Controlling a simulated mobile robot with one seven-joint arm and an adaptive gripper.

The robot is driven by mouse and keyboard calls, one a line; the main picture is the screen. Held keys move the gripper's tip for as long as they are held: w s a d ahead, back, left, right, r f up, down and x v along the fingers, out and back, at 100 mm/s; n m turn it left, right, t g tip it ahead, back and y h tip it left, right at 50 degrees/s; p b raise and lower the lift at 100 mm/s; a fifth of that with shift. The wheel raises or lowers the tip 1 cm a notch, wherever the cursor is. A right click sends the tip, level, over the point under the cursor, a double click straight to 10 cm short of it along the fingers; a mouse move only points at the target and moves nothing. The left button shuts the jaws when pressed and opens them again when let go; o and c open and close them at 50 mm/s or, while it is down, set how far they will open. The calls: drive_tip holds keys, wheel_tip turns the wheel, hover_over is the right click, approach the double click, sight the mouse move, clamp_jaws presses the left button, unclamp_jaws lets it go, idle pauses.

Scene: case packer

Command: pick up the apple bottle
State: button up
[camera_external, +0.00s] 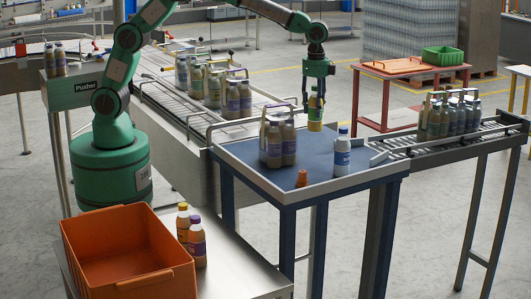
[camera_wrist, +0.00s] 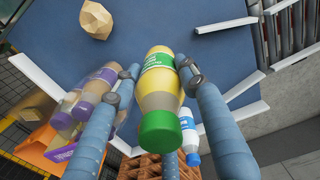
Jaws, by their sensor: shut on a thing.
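The apple bottle (camera_external: 316,113), yellow with a green label, hangs upright in my gripper (camera_external: 317,88) over the far part of the blue table.
An orange crate (camera_external: 125,260) is at front left. A conveyor with packed bottles (camera_external: 440,120) is at right.

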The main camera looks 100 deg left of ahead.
drive_tip(key=shift+r, duration=0.8)
